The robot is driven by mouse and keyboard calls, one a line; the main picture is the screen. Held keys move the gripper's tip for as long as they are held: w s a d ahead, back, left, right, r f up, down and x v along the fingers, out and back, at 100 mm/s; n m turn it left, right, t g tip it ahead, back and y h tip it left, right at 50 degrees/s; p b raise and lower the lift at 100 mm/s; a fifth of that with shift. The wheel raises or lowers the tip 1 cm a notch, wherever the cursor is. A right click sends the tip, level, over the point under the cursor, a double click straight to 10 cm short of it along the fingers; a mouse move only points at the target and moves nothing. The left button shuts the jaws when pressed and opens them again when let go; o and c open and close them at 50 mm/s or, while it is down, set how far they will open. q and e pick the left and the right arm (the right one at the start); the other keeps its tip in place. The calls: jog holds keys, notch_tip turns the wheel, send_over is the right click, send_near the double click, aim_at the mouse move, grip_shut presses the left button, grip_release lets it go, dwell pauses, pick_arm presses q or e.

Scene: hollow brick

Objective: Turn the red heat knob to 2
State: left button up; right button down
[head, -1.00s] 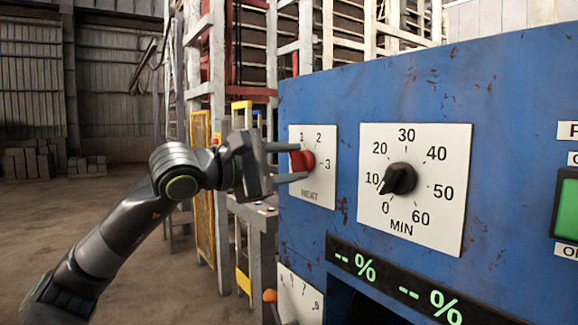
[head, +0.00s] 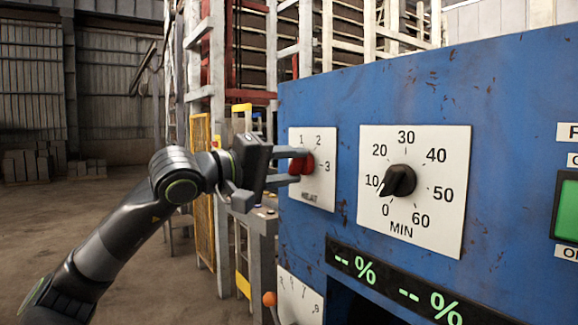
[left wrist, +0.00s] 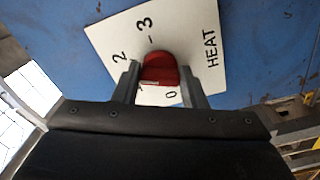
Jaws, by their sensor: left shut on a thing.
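The red heat knob (head: 306,164) sits on a white plate (head: 326,186) marked HEAT at the left end of the blue panel. My left gripper (head: 297,167) is shut on the knob, one finger on each side. The left wrist view shows the red knob (left wrist: 160,67) between the two grey fingers (left wrist: 160,86). The numbers 2 and 3 show clearly there; 0 shows near the right finger, and a mark by the left finger is partly hidden. I cannot tell exactly which number the knob points to. My right gripper is not in view.
A larger plate with a black MIN knob (head: 399,180) is to the right. A dark display (head: 380,285) with green percent signs is below. Another plate (head: 301,298) and an orange-tipped lever (head: 269,299) are at lower left. Open floor lies left.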

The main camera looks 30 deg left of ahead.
pick_arm(q)
jog(key=shift+f+m, duration=0.1)
jog(key=shift+m, duration=0.5)
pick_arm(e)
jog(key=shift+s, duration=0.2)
pick_arm(q)
jog(key=o, duration=1)
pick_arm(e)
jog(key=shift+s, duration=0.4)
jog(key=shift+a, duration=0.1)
